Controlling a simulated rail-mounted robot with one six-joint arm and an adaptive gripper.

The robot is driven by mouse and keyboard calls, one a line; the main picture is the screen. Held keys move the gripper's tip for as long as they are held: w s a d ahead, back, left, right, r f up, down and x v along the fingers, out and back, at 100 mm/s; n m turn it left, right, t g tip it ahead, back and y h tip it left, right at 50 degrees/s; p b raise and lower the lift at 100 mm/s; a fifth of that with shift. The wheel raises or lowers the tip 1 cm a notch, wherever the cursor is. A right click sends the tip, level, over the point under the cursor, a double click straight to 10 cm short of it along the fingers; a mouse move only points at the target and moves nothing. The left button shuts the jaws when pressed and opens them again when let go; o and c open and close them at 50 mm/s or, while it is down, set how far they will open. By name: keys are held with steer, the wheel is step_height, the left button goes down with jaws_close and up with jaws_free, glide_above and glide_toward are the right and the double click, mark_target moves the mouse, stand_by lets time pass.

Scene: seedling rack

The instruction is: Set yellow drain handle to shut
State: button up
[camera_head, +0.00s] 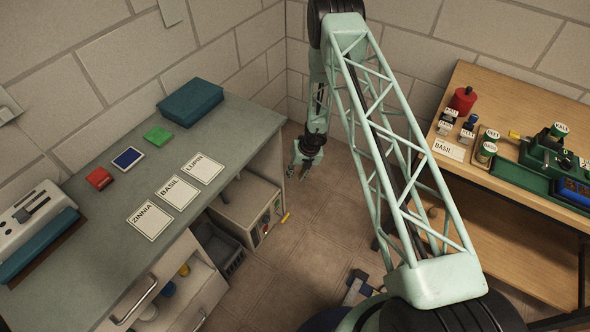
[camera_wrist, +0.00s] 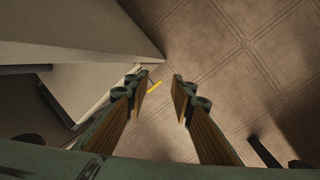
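The yellow drain handle (camera_head: 285,217) sticks out from the front of a low beige cabinet unit (camera_head: 232,212) under the grey counter. In the wrist view the yellow handle (camera_wrist: 156,87) shows as a short slanted bar, just right of the left finger and partly near its edge. My gripper (camera_head: 305,170) hangs behind and above the handle in the head view, apart from it.
The grey counter (camera_head: 97,240) carries ZINNIA, BASIL and LUPIN cards, coloured blocks and a teal box (camera_head: 191,101). An open drawer (camera_head: 172,290) and a dark crate (camera_head: 222,247) are below. A wooden bench (camera_head: 520,160) stands right. Floor (camera_head: 312,245) between is mostly clear.

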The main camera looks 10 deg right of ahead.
steer(key=shift+w+r+m+t, duration=0.2)
steer(key=shift+w+r+m, duration=0.25)
steer(key=shift+w+m, duration=0.25)
steer(key=shift+w+r+m+t, duration=0.2)
steer(key=shift+w+r+m, duration=0.3)
steer(key=shift+w, duration=0.25)
steer(key=shift+f, duration=0.15)
